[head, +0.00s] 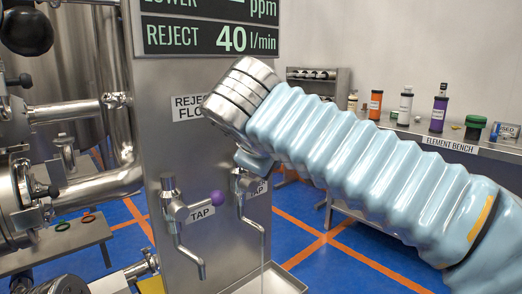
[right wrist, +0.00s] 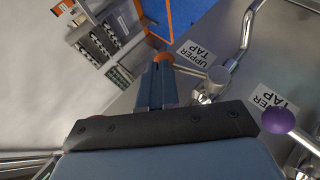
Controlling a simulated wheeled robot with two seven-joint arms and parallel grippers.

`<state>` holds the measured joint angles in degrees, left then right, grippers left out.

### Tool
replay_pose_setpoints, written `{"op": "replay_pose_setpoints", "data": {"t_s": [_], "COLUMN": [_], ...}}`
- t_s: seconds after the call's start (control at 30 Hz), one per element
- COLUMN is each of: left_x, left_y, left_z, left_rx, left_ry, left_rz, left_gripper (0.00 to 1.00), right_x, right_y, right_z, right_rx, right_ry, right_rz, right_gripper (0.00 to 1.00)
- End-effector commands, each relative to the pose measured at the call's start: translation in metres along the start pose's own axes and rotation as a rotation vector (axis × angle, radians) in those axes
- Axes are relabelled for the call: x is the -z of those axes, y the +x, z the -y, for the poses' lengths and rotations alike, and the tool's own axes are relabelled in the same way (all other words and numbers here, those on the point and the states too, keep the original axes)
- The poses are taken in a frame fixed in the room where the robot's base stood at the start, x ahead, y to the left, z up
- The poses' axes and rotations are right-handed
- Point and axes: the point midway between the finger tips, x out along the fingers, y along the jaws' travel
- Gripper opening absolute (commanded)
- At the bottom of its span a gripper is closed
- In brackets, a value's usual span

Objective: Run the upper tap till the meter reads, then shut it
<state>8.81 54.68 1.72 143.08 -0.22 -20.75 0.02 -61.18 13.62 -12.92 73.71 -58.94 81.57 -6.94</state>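The upper tap (head: 240,184) is on the steel panel, partly hidden behind my right wrist. In the right wrist view its metal body (right wrist: 214,78) and label "UPPER TAP" (right wrist: 195,55) show. My right gripper (right wrist: 164,68) is at the end of its lever, where orange shows at the fingertips. The fingers look close together, but I cannot tell whether they are shut on the handle. The lower tap, with its purple ball handle (head: 217,198), is to the left, apart from the gripper. The meter (head: 210,38) reads REJECT 40 l/min; its "LOWER" ppm row is cut off. My left gripper is not in view.
Steel pipes and valves (head: 70,110) crowd the left side. The element bench (head: 449,144) with several bottles stands at the back right. A tray (head: 272,280) is below the taps. The blue floor (head: 350,265) shows orange lines.

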Motion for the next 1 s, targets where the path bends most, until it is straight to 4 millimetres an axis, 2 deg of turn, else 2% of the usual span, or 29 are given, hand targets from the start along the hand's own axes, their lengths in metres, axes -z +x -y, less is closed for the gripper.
{"op": "replay_pose_setpoints", "data": {"t_s": [0.33, 1.0], "left_x": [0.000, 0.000], "left_y": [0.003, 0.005], "left_z": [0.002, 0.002], "left_rx": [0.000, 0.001], "left_ry": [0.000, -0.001], "left_rz": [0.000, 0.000], "left_gripper": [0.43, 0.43], "right_x": [-0.008, -0.012], "right_y": [0.015, 0.022], "right_z": [0.000, 0.002], "right_rx": [-0.002, -0.003], "right_ry": [0.000, -0.001], "right_rz": [0.002, 0.006], "right_gripper": [0.00, 0.00]}}
